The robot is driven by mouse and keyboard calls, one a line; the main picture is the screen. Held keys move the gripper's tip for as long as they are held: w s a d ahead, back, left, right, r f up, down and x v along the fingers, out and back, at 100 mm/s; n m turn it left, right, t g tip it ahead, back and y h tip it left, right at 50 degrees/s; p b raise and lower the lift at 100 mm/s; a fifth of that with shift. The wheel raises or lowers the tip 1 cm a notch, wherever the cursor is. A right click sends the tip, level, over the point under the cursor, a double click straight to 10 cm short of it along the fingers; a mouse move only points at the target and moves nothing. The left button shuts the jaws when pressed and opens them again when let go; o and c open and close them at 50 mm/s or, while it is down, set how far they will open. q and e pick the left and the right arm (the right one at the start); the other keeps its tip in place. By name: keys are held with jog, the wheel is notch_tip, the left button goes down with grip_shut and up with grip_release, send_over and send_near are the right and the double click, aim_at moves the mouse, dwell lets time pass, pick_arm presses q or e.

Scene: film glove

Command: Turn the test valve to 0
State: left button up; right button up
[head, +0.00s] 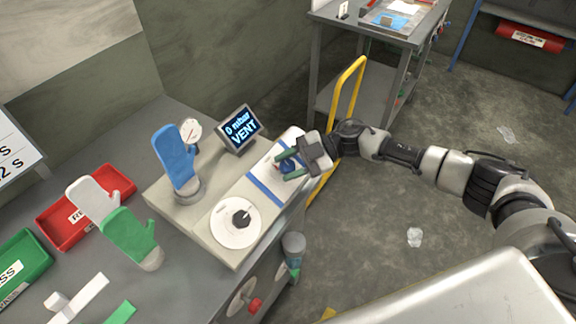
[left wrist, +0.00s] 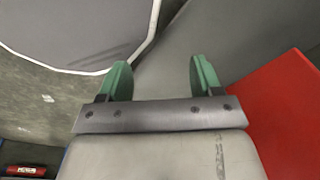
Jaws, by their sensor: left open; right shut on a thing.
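My right gripper (head: 288,165) reaches in from the right in the head view. Its green fingers are shut on a small blue knob (head: 287,168) on the right end of the beige test box (head: 192,218), over a white plate with a blue stripe. The fingers hide much of the knob, and no pointer or scale can be read there. A white round dial (head: 237,222) with a dark knob sits on the nearer part of the box. The display (head: 240,128) reads "0 mbar VENT". My left gripper (left wrist: 161,78) is open and empty in the left wrist view.
A blue glove (head: 174,160) stands upright on the box beside a round gauge (head: 190,132). White (head: 93,201) and green (head: 130,236) gloves stand near a red tray (head: 62,228) and a green tray (head: 20,262). A yellow rail (head: 337,115) rises behind my right gripper.

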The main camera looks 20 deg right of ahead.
dwell(0.5)
jog(key=o, duration=0.9)
jog(key=shift+w+d+b, duration=0.1)
jog(key=shift+d+b, duration=0.2)
jog(key=shift+d, duration=0.25)
jog(key=b+v, duration=0.3)
jog(key=v, duration=0.6)
jog(key=shift+w+d+r, duration=0.1)
jog(key=shift+d+r, duration=0.15)
jog(key=shift+d, duration=0.05)
